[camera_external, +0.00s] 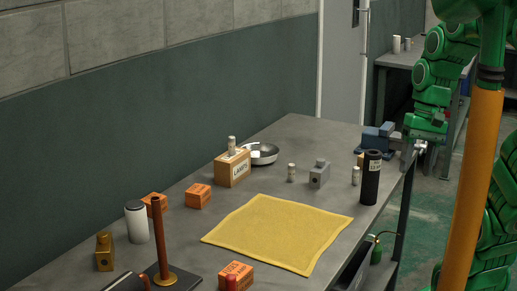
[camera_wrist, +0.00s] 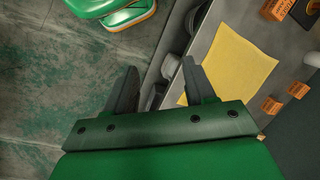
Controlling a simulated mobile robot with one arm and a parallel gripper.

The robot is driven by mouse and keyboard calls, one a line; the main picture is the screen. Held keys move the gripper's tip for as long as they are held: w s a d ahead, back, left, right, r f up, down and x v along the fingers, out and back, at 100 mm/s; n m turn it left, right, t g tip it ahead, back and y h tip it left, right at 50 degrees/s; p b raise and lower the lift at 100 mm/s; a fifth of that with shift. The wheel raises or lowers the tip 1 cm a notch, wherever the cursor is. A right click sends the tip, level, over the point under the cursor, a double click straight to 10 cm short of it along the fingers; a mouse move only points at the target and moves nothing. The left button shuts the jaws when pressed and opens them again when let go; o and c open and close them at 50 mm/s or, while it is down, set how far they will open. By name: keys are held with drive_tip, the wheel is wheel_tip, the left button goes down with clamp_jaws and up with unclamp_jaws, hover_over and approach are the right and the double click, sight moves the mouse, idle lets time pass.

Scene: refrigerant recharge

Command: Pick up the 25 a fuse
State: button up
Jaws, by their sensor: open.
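Several small pale cylinders that look like fuses stand on the grey workbench (camera_external: 180,250). One cylinder (camera_external: 291,172) is near the middle, another (camera_external: 355,175) is beside a black canister, and one (camera_external: 231,145) is on top of the LAMPS box. Their ratings are too small to read, so I cannot tell which is 25 A. My gripper (camera_external: 420,150) is at the bench's far right end, partly hidden by my arm. In the wrist view my gripper (camera_wrist: 160,86) is open and empty, over the bench's edge and the floor.
A yellow cloth (camera_external: 280,232) lies flat mid-bench. Around it are the LAMPS box (camera_external: 234,170), a metal bowl (camera_external: 262,153), a grey block (camera_external: 319,174), the black canister (camera_external: 371,178), a blue vise (camera_external: 377,138), orange boxes (camera_external: 198,196) and an upright brown rod (camera_external: 159,235).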

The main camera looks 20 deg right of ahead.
drive_tip(key=w+a+r+m+t+y, duration=0.15)
drive_tip(key=w+a+m+y, duration=0.3)
drive_tip(key=w, duration=0.75)
drive_tip(key=m+t+y, duration=0.1)
drive_tip(key=m+t, duration=1)
drive_tip(key=m, duration=1.1)
hover_over(354, 183)
drive_tip(key=s+d, duration=0.4)
drive_tip(key=shift+g, duration=0.25)
drive_tip(key=f, duration=2.3)
drive_tip(key=shift+w+a+f, duration=0.15)
drive_tip(key=shift+w, duration=0.1)
drive_tip(key=shift+f, duration=0.3)
drive_tip(key=shift+x, duration=1.4)
drive_tip(key=x, duration=0.3)
drive_tip(key=shift+w+a+f, duration=0.1)
drive_tip(key=shift+w+f, duration=0.05)
drive_tip(key=shift+f, duration=0.15)
drive_tip(key=shift+w+a+f+y, duration=0.15)
drive_tip(key=shift+w+a+y, duration=0.2)
drive_tip(key=shift+w, duration=0.3)
